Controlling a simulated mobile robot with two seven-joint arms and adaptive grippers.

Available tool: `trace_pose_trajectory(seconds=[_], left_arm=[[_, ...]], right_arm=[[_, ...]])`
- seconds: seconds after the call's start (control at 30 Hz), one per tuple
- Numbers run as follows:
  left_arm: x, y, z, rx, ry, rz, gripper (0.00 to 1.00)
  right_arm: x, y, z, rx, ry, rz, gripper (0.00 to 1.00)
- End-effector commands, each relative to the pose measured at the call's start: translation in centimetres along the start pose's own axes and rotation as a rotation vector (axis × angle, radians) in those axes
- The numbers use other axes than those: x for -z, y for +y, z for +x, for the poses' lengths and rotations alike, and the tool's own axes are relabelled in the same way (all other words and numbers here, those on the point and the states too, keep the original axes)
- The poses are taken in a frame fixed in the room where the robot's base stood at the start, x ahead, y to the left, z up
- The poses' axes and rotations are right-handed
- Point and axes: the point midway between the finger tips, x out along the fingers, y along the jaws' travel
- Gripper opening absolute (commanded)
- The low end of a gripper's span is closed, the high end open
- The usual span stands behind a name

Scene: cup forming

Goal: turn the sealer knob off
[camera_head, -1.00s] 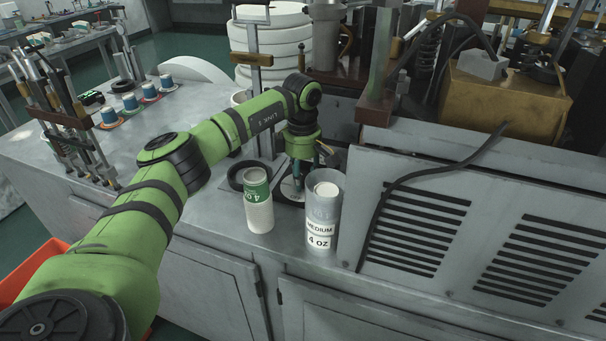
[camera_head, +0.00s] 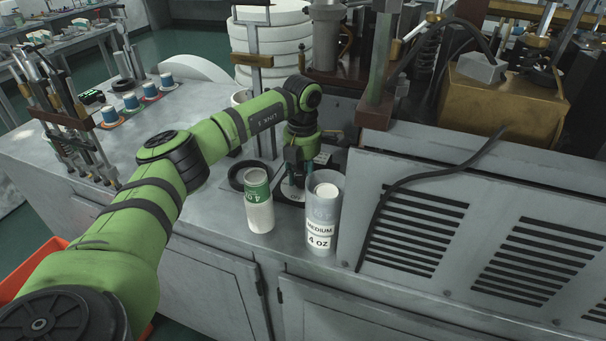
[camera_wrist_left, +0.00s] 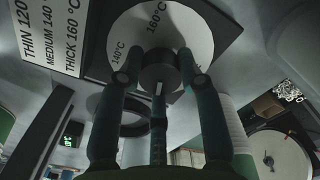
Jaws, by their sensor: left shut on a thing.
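The sealer knob (camera_wrist_left: 160,72) is a dark round knob in the left wrist view. It stands on a white dial (camera_wrist_left: 190,27) marked 140°C and 160°C. A white label (camera_wrist_left: 50,30) beside it reads THIN 120, MEDIUM 140 and THICK 160 °C. My left gripper (camera_wrist_left: 160,88) has its dark green fingers shut around the knob. In the head view my left gripper (camera_head: 297,180) points down behind the cups, and its fingertips and the knob are mostly hidden there. My right gripper is not in view.
A stack of paper cups (camera_head: 259,210) and a clear holder (camera_head: 320,235) labelled MEDIUM 4 OZ stand in front of my left gripper. A black ring (camera_head: 238,181) lies to the left. A vented metal housing (camera_head: 410,255) blocks the right.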

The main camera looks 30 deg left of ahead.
Motion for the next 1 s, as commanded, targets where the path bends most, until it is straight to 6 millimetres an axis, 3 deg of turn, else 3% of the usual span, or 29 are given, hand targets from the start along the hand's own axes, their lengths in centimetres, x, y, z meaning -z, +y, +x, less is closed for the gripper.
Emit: trace_pose_trajectory(seconds=[1.0], left_arm=[[0.1,-0.3,0.2,-0.001,0.012,-0.945,0.04]], right_arm=[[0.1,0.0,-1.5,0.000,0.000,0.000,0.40]])
